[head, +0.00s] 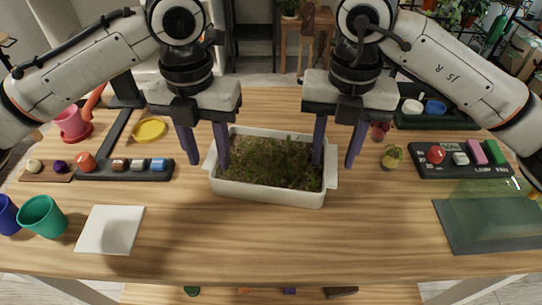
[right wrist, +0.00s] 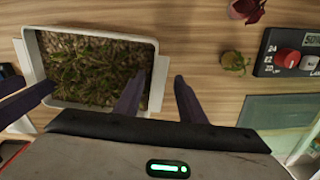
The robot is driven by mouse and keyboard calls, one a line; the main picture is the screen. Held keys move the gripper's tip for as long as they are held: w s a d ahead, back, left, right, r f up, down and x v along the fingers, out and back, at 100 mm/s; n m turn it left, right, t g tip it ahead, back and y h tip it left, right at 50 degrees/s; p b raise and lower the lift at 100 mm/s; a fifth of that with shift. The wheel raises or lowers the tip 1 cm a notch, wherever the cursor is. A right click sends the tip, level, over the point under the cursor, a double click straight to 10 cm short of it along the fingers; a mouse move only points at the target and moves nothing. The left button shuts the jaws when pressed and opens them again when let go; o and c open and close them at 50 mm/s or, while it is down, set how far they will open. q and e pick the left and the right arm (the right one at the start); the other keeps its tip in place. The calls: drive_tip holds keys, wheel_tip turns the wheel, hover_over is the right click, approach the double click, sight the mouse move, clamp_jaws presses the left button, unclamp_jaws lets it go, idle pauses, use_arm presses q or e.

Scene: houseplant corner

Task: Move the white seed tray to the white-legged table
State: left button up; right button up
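The white seed tray (head: 268,194), filled with soil and small green plants, stands on a wooden table (head: 300,245); whitish legs show below its front edge. My left gripper (head: 204,158) is open, one finger outside the tray's left end and one over its inside. My right gripper (head: 337,160) is open, straddling the right end in the same way. In the right wrist view the tray (right wrist: 153,80) shows its right wall between the fingers of my right gripper (right wrist: 158,95). Whether the fingertips touch the walls cannot be told.
Right are a small potted plant (head: 392,158), a dark panel (head: 460,160) and a glassy green case (head: 490,225). The table's front middle is clear.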

use_arm(q)
drive_tip(key=shift+d, duration=0.1)
use_arm(e)
drive_tip(key=shift+a, duration=0.1)
drive_tip(key=shift+r, duration=0.3)
use_arm(q)
wheel_tip(320, 180, up, 12)
use_arm(e)
wheel_tip(320, 180, up, 12)
drive_tip(key=shift+f, duration=0.25)
idle(0.5)
